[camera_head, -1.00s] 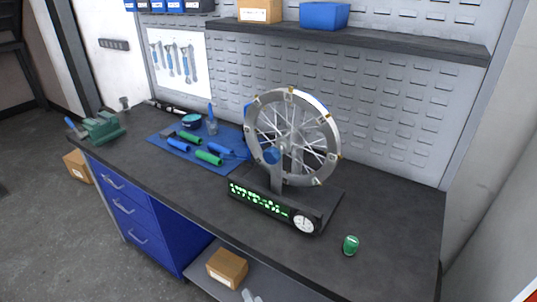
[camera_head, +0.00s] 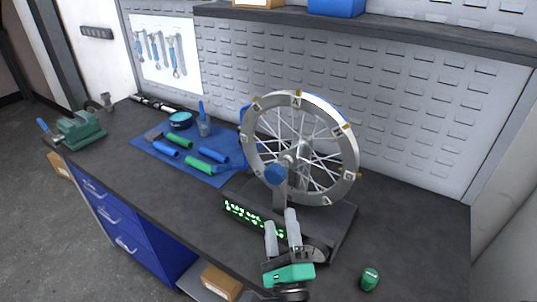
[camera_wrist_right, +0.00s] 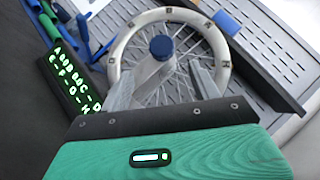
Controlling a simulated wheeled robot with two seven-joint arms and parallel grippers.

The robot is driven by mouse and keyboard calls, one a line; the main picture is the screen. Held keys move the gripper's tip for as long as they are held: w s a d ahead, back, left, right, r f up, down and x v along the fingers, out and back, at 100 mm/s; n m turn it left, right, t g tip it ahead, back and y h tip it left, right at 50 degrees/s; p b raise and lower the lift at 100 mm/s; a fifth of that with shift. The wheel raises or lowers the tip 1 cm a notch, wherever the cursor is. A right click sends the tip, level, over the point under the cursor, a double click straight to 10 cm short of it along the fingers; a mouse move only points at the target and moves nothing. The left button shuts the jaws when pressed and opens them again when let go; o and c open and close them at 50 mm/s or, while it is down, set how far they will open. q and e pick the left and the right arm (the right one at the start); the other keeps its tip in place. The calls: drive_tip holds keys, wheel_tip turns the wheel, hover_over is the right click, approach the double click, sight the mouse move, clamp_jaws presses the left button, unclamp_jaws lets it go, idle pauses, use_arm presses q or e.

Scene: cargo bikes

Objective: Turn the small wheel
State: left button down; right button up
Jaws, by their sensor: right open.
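A spoked wheel (camera_head: 350,172) with lettered marks on its grey rim stands upright on a dark base on the workbench. It also shows in the right wrist view (camera_wrist_right: 120,47). A blue knob (camera_head: 276,174) sits at its hub side, and shows in the right wrist view (camera_wrist_right: 161,47). The base carries a panel with green glowing characters (camera_head: 245,213) and a round dial (camera_head: 316,254), partly hidden by my gripper. My right gripper (camera_head: 281,228) is open and empty, in front of the base and below the knob. My left gripper is not in view.
A green can (camera_head: 370,278) stands at the right front of the workbench (camera_head: 410,235). A blue mat (camera_head: 228,178) with several blue and green handles lies left of the wheel. A green vise (camera_head: 80,130) is at the far left. A shelf (camera_head: 420,36) hangs behind.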

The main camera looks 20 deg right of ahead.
sight(273, 179)
drive_tip(key=p+x, duration=0.4)
drive_tip(key=x, duration=0.8)
drive_tip(key=shift+r+p, duration=0.25)
drive_tip(key=shift+p, duration=0.15)
drive_tip(key=shift+w+d+r, duration=0.1)
drive_tip(key=shift+w+d, duration=0.1)
drive_tip(key=shift+w, duration=0.45)
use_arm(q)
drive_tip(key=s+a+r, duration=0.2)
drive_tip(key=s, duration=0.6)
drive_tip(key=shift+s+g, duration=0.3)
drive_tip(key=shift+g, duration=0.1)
use_arm(e)
drive_tip(key=shift+c, duration=0.4)
